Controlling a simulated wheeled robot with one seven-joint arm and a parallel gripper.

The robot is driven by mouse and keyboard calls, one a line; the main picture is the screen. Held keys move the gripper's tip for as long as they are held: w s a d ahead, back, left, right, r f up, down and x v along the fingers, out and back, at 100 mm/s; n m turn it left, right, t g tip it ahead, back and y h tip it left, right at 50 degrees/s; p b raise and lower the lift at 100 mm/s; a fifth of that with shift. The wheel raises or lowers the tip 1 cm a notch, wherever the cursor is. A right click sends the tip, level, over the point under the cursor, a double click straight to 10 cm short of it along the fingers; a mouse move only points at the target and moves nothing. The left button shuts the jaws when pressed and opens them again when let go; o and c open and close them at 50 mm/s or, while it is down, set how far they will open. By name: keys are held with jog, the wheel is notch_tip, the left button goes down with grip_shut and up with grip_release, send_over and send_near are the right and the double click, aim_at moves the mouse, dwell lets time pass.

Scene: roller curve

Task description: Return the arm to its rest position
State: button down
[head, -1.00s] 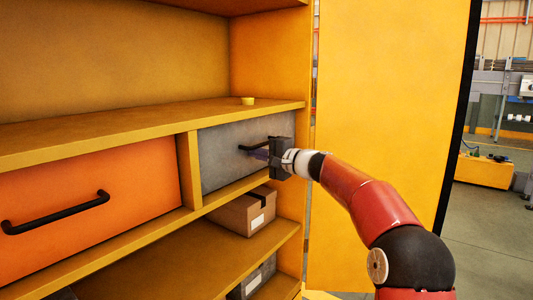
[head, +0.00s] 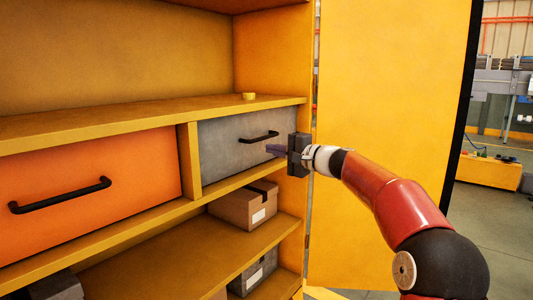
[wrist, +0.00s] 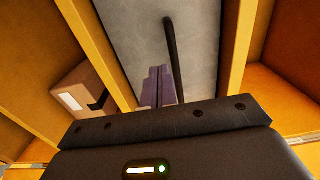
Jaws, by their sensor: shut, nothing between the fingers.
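My gripper (head: 275,149) is at the end of my red and black arm, in front of the right part of the grey drawer (head: 222,150). Its purple fingers are shut together and hold nothing. They are close to the drawer's black handle (head: 259,137), just below and right of it in the head view, and apart from it. In the wrist view the fingers (wrist: 158,86) point toward the grey drawer front (wrist: 140,30), with the black handle (wrist: 173,55) beside them. The grey drawer sits flush in the cabinet and looks shut.
An orange drawer (head: 130,165) with a black handle is left of the grey one. A cardboard box (head: 245,205) stands on the shelf below. A yellow cabinet door (head: 390,80) stands open on the right. Open floor shows beyond it.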

jog(key=v, duration=0.6)
jog(key=s+a+f+n+g+h+p, duration=0.1)
jog(key=s+f+n+g+h, duration=0.15)
jog(key=s, duration=0.65)
jog(key=s+a+f+n+g+h+p, duration=0.1)
jog(key=s+f+h, duration=0.25)
jog(key=s, duration=0.55)
jog(key=s+d+f+n+h+p, duration=0.1)
jog(key=s+d+f+h, duration=0.2)
jog(key=s, duration=0.5)
jog(key=s+d+f+n+g+h+p, duration=0.1)
jog(key=s+d+f, duration=0.3)
jog(key=s, duration=0.4)
jog(key=s+d+f+n+h+p, duration=0.1)
jog(key=s+d+f+h, duration=0.3)
jog(key=s, duration=0.4)
jog(key=shift+s+d+n+h+p, duration=0.35)
jog(key=shift+d+p, duration=0.3)
jog(key=shift+d, duration=0.2)
jog(key=shift+g, duration=0.25)
